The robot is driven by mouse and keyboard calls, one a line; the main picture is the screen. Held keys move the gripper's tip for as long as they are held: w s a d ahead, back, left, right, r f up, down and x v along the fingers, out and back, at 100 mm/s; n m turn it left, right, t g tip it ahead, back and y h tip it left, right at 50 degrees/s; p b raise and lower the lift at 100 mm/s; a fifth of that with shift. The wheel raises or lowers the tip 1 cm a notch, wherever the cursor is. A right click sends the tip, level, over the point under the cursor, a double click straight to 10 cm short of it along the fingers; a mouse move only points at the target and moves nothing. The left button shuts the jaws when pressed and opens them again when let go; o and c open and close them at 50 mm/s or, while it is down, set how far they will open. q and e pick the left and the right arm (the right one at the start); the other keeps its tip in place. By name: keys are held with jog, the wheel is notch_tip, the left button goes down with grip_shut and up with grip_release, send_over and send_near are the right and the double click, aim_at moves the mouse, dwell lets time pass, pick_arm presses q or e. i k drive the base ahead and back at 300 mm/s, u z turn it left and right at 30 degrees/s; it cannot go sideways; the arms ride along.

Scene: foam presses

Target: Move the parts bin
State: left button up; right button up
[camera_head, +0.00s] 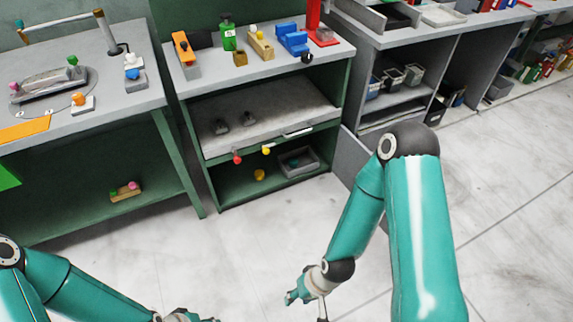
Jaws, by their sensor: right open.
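My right gripper (305,301) is open, low in front of the cabinet and well apart from the bins. My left gripper (190,317) is cut off by the bottom edge, so its fingers hardly show.
The middle cabinet's top (205,77) carries a green bottle, blue and orange tools and a red stand. A drawer or shelf with a handle (298,132) lies above the grey bin. A workbench (140,92) stands left. The pale floor (250,240) in front is clear.

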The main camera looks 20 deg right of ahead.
aim_at(308, 161)
jog(key=u, duration=0.1)
jog(key=i, duration=1)
jog(key=z, duration=0.05)
